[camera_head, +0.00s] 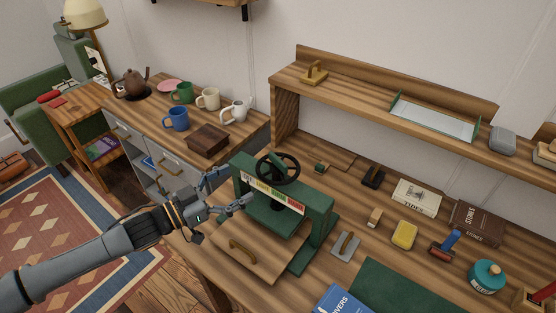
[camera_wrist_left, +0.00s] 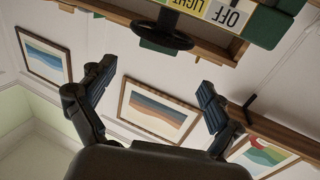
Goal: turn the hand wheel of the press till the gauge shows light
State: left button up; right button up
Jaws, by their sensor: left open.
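The green press (camera_head: 318,222) stands on the plank bench, with its black hand wheel (camera_head: 278,168) on top of the crossbar. The wheel also shows at the top of the left wrist view (camera_wrist_left: 163,36). The gauge strip (camera_head: 272,194) runs along the crossbar in white, yellow, green and red fields. In the left wrist view the strip (camera_wrist_left: 208,10) reads OFF and LIGHT, upside down; I cannot make out where its pointer stands. My left gripper (camera_head: 230,190) is open and empty at the left side of the press, apart from the wheel. My right gripper is not in view.
A wooden box (camera_head: 208,140) and mugs (camera_head: 176,118) stand behind on the left. A shelf (camera_head: 360,105) runs behind.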

aim_at(276, 163)
pick_arm(q)
jog(key=p+x, duration=0.2)
jog(key=x, duration=1)
jog(key=shift+w+d, duration=0.1)
jog(key=shift+d, duration=0.1)
jog(key=c, duration=1.2)
